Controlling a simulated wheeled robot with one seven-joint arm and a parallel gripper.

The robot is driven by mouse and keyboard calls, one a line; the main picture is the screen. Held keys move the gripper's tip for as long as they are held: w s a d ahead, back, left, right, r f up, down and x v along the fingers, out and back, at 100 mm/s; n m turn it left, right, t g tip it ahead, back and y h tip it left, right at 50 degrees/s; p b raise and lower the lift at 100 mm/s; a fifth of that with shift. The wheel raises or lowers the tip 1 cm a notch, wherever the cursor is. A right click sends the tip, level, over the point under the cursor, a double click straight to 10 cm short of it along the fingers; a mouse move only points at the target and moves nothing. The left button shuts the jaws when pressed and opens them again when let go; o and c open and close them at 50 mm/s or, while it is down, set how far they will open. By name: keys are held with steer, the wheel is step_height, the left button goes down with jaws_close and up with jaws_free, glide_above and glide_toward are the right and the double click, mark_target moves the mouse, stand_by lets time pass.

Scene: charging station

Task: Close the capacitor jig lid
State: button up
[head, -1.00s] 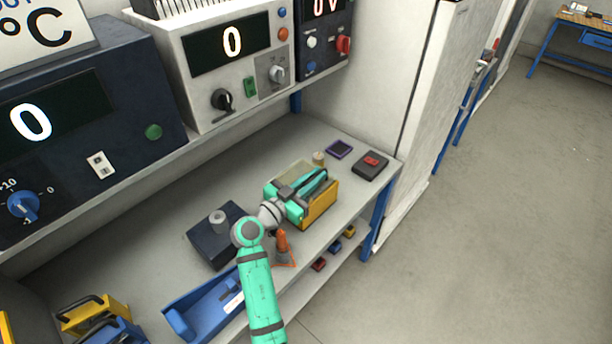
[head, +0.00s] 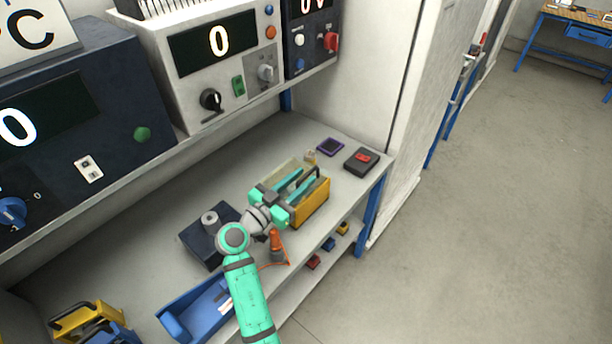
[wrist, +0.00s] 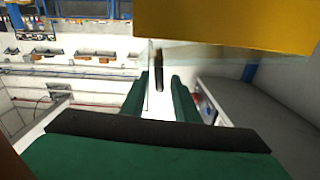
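The capacitor jig shows as a yellow block (head: 313,205) on the bench in the head view, with a pale see-through panel (head: 282,172) behind my fingers. That panel looks like its lid; its exact angle is hard to tell. My gripper (head: 295,185) is over the jig, its two teal fingers apart with nothing between them. In the wrist view the gripper (wrist: 160,95) is open too. A yellow part (wrist: 230,22) fills the top there, with a clear panel edge and a dark peg (wrist: 158,70) below it. Contact between fingers and jig cannot be told.
A dark box with a grey cylinder (head: 210,219) stands left of my gripper. An orange cone-like item (head: 277,247) is close below my wrist. A blue tray (head: 178,325) lies at the front left. A red-topped box (head: 362,161) and a dark square (head: 330,147) lie beyond the jig.

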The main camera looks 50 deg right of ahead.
steer(key=a, duration=0.8)
steer(key=shift+s, duration=0.3)
steer(key=shift+a, duration=0.1)
steer(key=c, duration=0.4)
steer(key=w+r+n+y, duration=0.1)
steer(key=r, duration=0.2)
steer(key=a+r+n, duration=0.1)
steer(key=r, duration=0.1)
steer(key=w+r+n+g+y, duration=0.1)
steer(key=r, duration=0.2)
steer(key=shift+w+a+r+y, duration=0.3)
steer(key=shift+a+r, duration=0.05)
steer(key=shift+a, duration=0.05)
jaws_close()
steer(key=shift+n, duration=0.3)
steer(key=d+f, duration=0.1)
steer(key=d, duration=0.2)
steer(key=d+f, duration=0.2)
steer(key=d, duration=0.1)
steer(key=s+d+f, duration=0.1)
steer(key=d+f, duration=0.1)
steer(key=d, duration=0.1)
steer(key=shift+d, duration=0.35)
steer(key=shift+s+f, duration=0.1)
steer(key=shift+f, duration=0.4)
